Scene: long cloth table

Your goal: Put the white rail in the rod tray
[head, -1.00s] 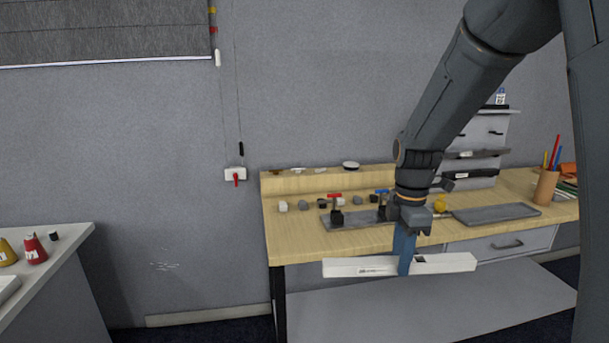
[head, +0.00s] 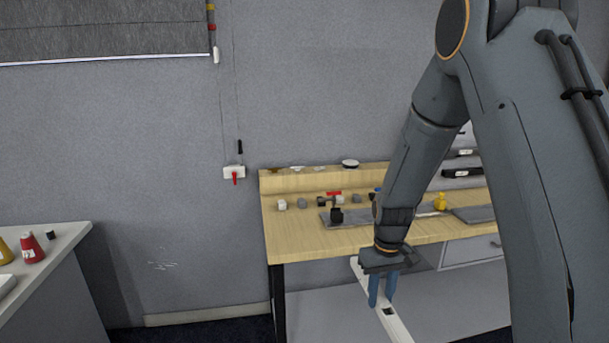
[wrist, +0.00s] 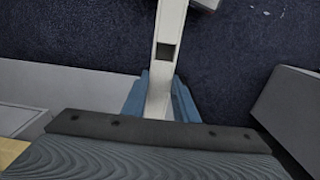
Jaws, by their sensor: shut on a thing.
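The white rail (head: 397,326) is a long straight bar with a dark square mark. My gripper (head: 381,303), with blue fingers, is shut on it in front of the wooden workbench (head: 330,241). In the head view the rail slants from near the bench's front edge down to the lower right. In the wrist view the rail (wrist: 170,22) runs away between the blue fingers (wrist: 160,98), with dark floor below. My arm hides part of the bench. I cannot tell which thing is the rod tray; a grey flat tray (head: 470,214) lies partly hidden on the bench's right side.
Small blocks and a yellow object (head: 440,202) stand nearby. A lower shelf (head: 325,308) is under the bench. A separate counter (head: 50,262) with red and yellow items stands left.

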